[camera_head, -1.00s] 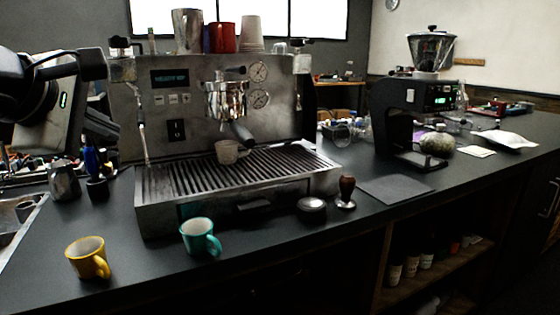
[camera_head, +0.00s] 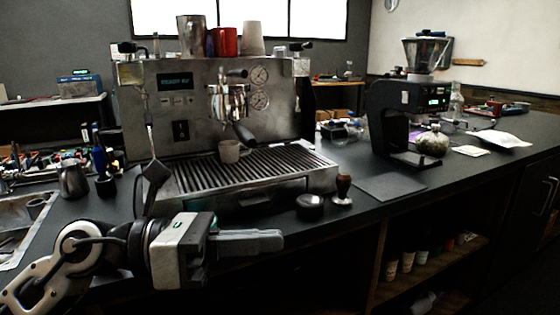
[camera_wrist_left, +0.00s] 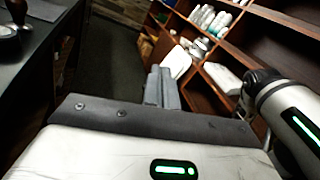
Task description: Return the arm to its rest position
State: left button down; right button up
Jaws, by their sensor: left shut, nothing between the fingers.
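My left arm (camera_head: 75,262) comes in from the lower left of the head view. My left gripper (camera_head: 272,241) is low in front of the espresso machine (camera_head: 200,95), pointing right across the counter's front edge. Its fingers are together and nothing is between them. In the left wrist view the shut fingers (camera_wrist_left: 161,88) point out over the floor toward the shelves. My right gripper is not in view. A white arm link with a green light (camera_wrist_left: 292,125) shows at the right of the wrist view.
Open shelves (camera_wrist_left: 245,40) stand beyond the floor in the wrist view. The two front mugs are not visible, probably behind my arm.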

pick_arm(q)
jog(key=w+a+f+n+t+y, duration=0.1)
jog(key=a+f+n+t+y, duration=0.35)
jog(key=n, duration=0.75)
jog(key=w+a+f+n+t+y+p, duration=0.1)
jog(key=f+n+t, duration=0.5)
jog(key=n, duration=0.5)
jog(key=w+a+f+n+t+y, duration=0.25)
jog(key=n+t, duration=0.35)
jog(key=n, duration=0.6)
jog(key=s+a+f+n+g+y, duration=0.1)
jog(key=s+f+n+g+y, duration=0.2)
jog(key=s+f+n, duration=0.3)
jog(key=s+a+f+n+g+y, duration=0.2)
jog(key=s+f+n, duration=0.4)
jog(key=f, duration=0.9)
jog(key=s+g+y, duration=0.1)
jog(key=g, duration=0.1)
jog(key=shift+s+f+n+g+y+p, duration=0.3)
jog(key=shift+s+f+n+g+p, duration=0.05)
jog(key=shift+s+n, duration=0.05)
jog(key=shift+a, duration=0.1)
